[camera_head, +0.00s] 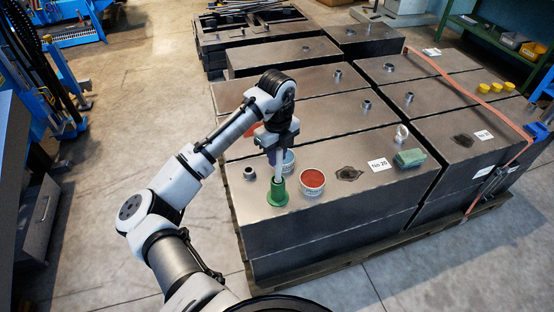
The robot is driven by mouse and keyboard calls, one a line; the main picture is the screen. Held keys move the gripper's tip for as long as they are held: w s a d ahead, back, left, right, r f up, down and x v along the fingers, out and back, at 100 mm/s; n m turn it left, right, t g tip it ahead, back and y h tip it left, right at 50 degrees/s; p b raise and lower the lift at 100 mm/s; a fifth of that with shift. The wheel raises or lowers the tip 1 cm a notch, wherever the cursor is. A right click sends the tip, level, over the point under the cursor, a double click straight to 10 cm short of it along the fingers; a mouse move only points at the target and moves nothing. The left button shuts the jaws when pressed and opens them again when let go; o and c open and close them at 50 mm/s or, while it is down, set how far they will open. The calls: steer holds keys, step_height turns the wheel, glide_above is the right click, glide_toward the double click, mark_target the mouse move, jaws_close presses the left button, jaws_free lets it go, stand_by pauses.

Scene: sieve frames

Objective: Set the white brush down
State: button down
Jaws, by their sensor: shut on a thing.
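My gripper (273,150) points down over the near left part of the metal boxes and is shut on the white brush (278,170). The brush shows as a slim, pale, nearly upright shaft below the jaws. Its lower end meets a green funnel-shaped piece (278,194) on the box top. I cannot tell whether the brush touches this piece, is inside it or is in front of it. The jaws hide the brush's upper end.
An open tin of red stuff (312,182) stands just right of the green piece, with a light blue tin (288,161) behind. Metal fittings stick up. The box top (340,205) is clear in front.

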steer(key=shift+f, duration=1.5)
steer(key=c, duration=1.3)
jaws_free()
steer(key=shift+o, duration=0.2)
step_height(320, 180, up, 12)
steer(key=shift+r+b, duration=0.1)
steer(key=shift+b, duration=0.6)
steer(key=shift+r, duration=0.1)
